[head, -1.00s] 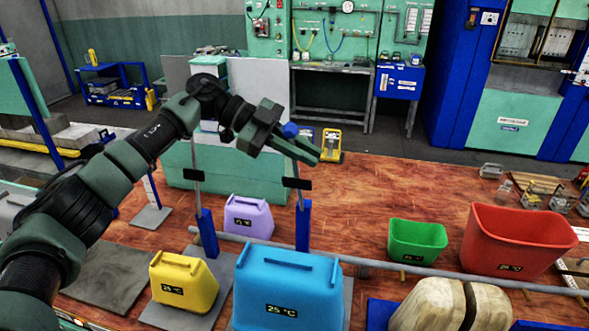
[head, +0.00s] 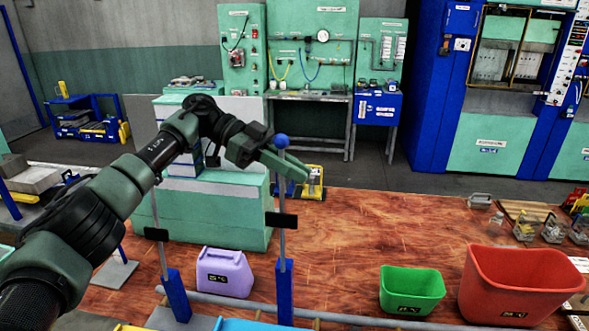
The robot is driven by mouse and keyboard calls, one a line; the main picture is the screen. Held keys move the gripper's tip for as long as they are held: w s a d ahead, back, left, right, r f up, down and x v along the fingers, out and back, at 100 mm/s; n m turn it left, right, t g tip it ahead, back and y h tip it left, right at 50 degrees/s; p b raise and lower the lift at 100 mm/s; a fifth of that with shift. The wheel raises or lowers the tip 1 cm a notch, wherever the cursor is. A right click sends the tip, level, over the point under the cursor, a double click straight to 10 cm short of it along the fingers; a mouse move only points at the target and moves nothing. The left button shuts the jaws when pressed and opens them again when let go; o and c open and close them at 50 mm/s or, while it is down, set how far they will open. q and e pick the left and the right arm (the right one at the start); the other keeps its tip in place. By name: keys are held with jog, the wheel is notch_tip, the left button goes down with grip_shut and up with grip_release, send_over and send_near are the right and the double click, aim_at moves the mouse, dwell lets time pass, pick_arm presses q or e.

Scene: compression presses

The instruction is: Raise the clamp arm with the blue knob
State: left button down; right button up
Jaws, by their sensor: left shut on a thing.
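The clamp arm is a thin grey rod (head: 282,245) with a round blue knob (head: 281,142) at its top and a black block part way down. It stands nearly upright above a blue post (head: 285,293). My left gripper (head: 279,161) is shut on the rod just below the knob; the knob shows above the fingers, which partly hide the rod. A second rod (head: 163,255) with a black block stands to the left on another blue post (head: 177,295); its top is hidden behind my left arm. My right gripper is out of view.
A purple jug (head: 226,272) stands between the two posts. A green bin (head: 411,290) and a red bin (head: 520,285) stand to the right. A grey rail (head: 370,317) runs along the front.

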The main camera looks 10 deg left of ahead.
pick_arm(q)
jog(key=shift+f, duration=0.2)
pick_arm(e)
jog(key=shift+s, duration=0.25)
pick_arm(q)
jog(key=c, duration=1.5)
grip_release()
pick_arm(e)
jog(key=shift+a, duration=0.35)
pick_arm(q)
jog(key=shift+r, duration=0.1)
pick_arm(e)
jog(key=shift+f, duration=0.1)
pick_arm(q)
jog(key=shift+b+v, duration=0.45)
jog(key=shift+v, duration=3.4)
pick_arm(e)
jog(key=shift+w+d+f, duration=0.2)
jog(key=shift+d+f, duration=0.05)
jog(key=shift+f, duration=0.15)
pick_arm(q)
jog(key=shift+w, duration=0.1)
